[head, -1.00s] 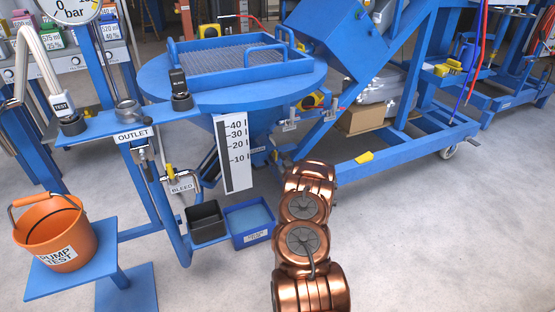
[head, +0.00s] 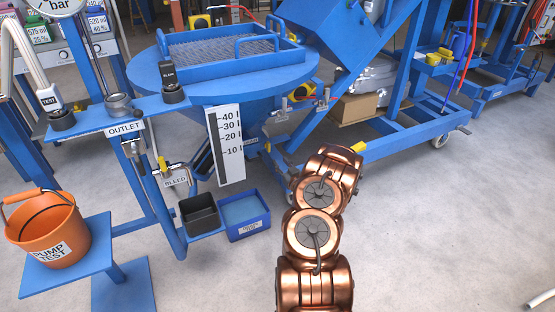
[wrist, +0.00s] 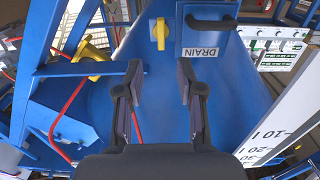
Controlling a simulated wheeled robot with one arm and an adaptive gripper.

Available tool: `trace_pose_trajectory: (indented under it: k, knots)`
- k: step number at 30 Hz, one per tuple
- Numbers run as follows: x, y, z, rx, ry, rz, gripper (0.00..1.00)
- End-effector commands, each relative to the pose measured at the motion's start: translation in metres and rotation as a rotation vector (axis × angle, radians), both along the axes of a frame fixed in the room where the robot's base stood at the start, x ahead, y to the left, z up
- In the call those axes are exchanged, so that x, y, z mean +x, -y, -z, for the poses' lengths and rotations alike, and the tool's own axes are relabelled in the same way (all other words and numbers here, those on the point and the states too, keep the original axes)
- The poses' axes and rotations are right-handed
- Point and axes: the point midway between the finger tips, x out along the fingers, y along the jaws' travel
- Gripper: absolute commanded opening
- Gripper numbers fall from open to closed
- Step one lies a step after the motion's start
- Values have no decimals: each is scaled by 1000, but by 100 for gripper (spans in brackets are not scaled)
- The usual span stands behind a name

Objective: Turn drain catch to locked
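In the wrist view, a yellow catch (wrist: 160,33) sits on the blue hopper wall at the top, its narrow bar roughly upright. Right beside it is a blue panel with a black handle (wrist: 211,22) and a DRAIN label (wrist: 199,52). My gripper (wrist: 159,78) is open and empty, its two dark fingers apart below the catch in the picture, not touching it. In the head view the catch cannot be made out, and my copper-coloured arm hides my gripper.
The blue hopper (head: 140,75) stands ahead with a white scale board (head: 227,145) in front. An outlet stand, black and blue bins (head: 245,213) and an orange bucket (head: 48,235) are at left. A red cable (wrist: 70,115) hangs left in the wrist view.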

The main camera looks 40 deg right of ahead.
Motion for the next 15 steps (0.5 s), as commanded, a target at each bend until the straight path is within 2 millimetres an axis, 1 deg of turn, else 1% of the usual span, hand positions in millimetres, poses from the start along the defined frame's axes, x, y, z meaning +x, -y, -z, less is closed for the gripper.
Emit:
trace_pose_trajectory:
  k: [1,3,6,15]
  knots:
    - [-5,-1,1,4,-1,2,38]
    - [-10,-4,1,3,-1,0,38]
    - [-13,-5,1,3,-1,-1,38]
    - [-14,-6,0,1,-1,-1,38]
